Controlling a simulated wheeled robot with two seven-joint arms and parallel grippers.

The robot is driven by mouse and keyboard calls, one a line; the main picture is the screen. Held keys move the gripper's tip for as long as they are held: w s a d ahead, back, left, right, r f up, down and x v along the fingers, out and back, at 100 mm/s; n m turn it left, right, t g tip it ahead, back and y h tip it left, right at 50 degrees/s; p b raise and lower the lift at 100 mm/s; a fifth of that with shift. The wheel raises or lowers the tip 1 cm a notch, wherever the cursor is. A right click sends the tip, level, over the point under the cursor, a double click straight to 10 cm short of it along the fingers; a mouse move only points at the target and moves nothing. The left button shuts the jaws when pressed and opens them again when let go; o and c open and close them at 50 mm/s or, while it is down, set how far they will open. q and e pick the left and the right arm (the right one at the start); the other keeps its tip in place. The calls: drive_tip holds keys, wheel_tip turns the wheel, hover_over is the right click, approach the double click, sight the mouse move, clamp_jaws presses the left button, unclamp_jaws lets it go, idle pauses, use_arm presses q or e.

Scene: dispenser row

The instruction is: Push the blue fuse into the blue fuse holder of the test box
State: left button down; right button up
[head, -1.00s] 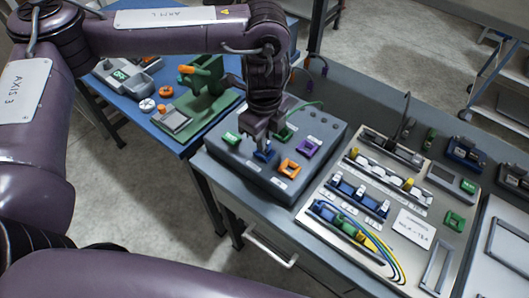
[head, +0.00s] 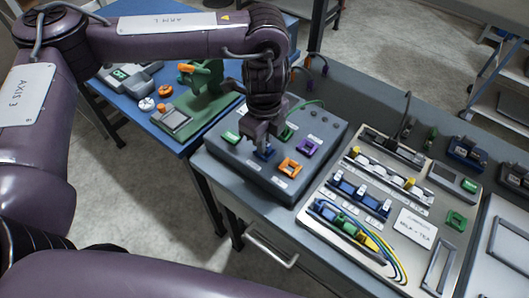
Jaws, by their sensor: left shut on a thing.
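The test box (head: 222,160) is a grey sloped box on the bench, with green, purple, orange and blue holders on its top. The blue fuse holder (head: 264,155) is at its front middle, partly covered by my left gripper. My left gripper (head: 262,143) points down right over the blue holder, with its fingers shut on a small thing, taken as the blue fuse. The fuse is mostly hidden between the fingers, and I cannot tell how deep it sits in the holder. My right gripper is not in view.
The orange holder (head: 289,168) and purple holder (head: 308,147) stand close to the right of my gripper, the green holder (head: 232,137) to its left. A panel (head: 412,228) with breakers and wires lies to the right. A blue table (head: 190,148) is behind left.

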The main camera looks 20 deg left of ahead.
use_arm(q)
drive_tip(key=shift+f, duration=0.2)
idle(0.6)
drive_tip(key=c, duration=1.4)
unclamp_jaws()
drive_tip(key=shift+o, duration=0.5)
drive_tip(key=shift+o, duration=0.6)
drive_tip(key=shift+p, duration=0.3)
